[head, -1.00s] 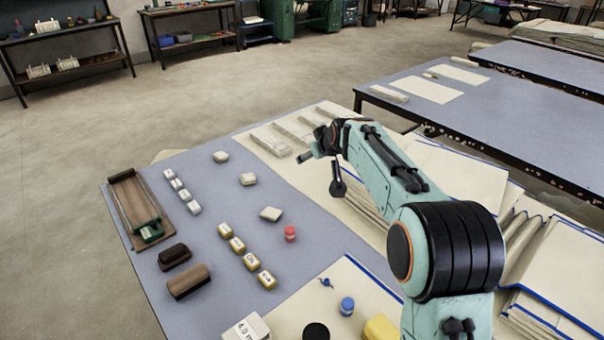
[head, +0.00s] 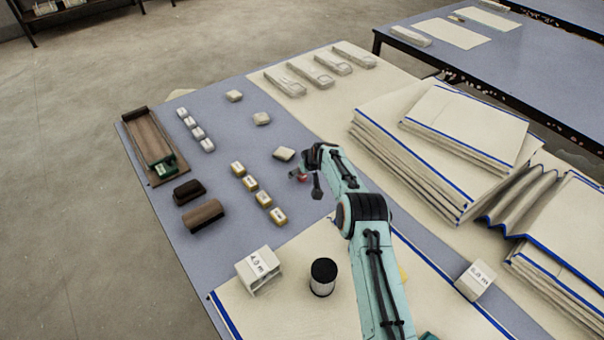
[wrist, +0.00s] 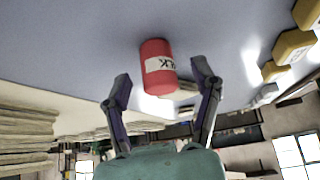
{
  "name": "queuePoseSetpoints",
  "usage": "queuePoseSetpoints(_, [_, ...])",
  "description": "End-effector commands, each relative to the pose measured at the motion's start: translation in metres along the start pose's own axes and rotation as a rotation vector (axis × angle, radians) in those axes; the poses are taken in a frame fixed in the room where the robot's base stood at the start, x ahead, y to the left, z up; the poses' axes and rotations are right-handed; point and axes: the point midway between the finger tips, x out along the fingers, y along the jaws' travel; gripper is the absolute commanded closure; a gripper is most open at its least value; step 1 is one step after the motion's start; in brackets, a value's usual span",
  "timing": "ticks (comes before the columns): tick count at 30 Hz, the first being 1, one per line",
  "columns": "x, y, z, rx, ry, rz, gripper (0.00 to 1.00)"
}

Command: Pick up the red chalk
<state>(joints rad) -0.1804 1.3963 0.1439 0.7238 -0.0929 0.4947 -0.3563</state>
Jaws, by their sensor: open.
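The red chalk is a small red cylinder with a white label, standing on the blue-grey table top. In the wrist view the red chalk (wrist: 157,66) is just beyond and between the fingertips of my gripper (wrist: 160,84). The two fingers are apart, one on each side of it, and no contact shows. In the head view the red chalk (head: 302,177) is mostly hidden by my gripper (head: 307,178), which is low over the table beside it.
A row of yellow-and-white blocks (head: 250,184) stands left of my gripper, and a pale block (head: 284,154) lies close behind. Cloth stacks (head: 440,150) fill the right side. A black-topped cylinder (head: 323,278) and a labelled white block (head: 258,268) stand in front.

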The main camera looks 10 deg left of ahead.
Motion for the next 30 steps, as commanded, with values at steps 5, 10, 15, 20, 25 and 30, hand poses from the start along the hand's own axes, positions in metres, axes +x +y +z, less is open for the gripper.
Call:
queuePoseSetpoints(5, [0.0044,-0.0002,0.0003,0.0,0.0,0.0,0.37])
queuePoseSetpoints(10, [0.0042,-0.0001,0.0002,0.0,-0.001,0.0,0.37])
queuePoseSetpoints(15, [0.0041,0.0,0.0002,0.0,0.0,0.0,0.81])
queuePoseSetpoints(20, [0.0041,-0.0001,0.0002,0.0,0.0,0.0,1.0])
queuePoseSetpoints(25, [0.0042,-0.0001,0.0004,0.0,-0.001,0.0,1.0])
queuePoseSetpoints(30, [-0.0005,0.0002,-0.003,0.0,0.0,0.001,1.0])
